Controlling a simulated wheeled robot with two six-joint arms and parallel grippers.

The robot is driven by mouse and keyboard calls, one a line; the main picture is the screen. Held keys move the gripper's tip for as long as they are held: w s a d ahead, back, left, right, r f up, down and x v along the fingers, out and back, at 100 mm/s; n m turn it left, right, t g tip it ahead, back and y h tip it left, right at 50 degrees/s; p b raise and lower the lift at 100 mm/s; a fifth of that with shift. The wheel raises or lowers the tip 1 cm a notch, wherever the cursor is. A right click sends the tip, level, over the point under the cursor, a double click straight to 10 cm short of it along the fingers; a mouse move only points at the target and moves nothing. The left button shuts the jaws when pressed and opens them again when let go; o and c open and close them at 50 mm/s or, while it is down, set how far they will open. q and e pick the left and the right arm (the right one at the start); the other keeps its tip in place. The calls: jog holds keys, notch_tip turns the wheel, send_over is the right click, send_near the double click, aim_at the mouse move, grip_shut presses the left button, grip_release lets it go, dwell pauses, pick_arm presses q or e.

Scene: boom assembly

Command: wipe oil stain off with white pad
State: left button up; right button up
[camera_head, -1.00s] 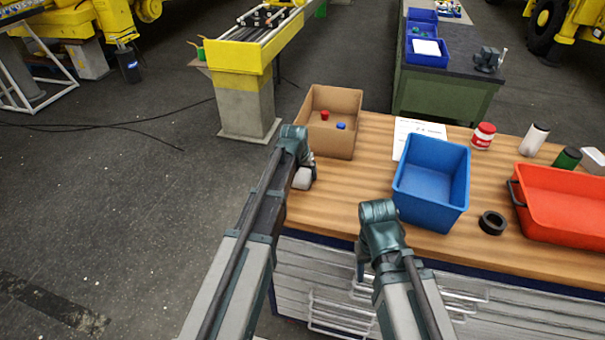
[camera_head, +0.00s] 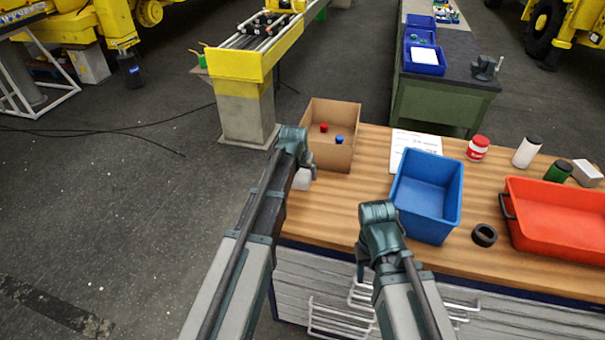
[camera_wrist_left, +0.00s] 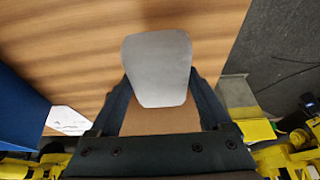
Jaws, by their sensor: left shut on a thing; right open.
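A white pad (camera_head: 303,179) is held in my left gripper (camera_head: 301,170) over the left end of the wooden workbench (camera_head: 330,212), just in front of the cardboard box. In the left wrist view the pad (camera_wrist_left: 157,68) shows as a pale grey-white block between the two dark fingers, with wood around it. I cannot tell whether the pad touches the bench. My right gripper (camera_head: 362,272) hangs near the bench's front edge, left of the blue bin, and is open; its fingers are mostly hidden by its wrist. I can make out no oil stain on the visible bench top.
The bench holds a cardboard box (camera_head: 331,156) with red and blue parts, a paper sheet (camera_head: 404,143), a blue bin (camera_head: 429,217), a black ring (camera_head: 484,235), a red bin (camera_head: 560,243), several bottles and a pale block (camera_head: 587,173). A yellow-topped stand (camera_head: 243,66) rises behind.

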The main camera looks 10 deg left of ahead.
pick_arm(q)
jog(key=shift+r, duration=0.1)
notch_tip(320, 180, up, 3)
jog(key=p, duration=0.3)
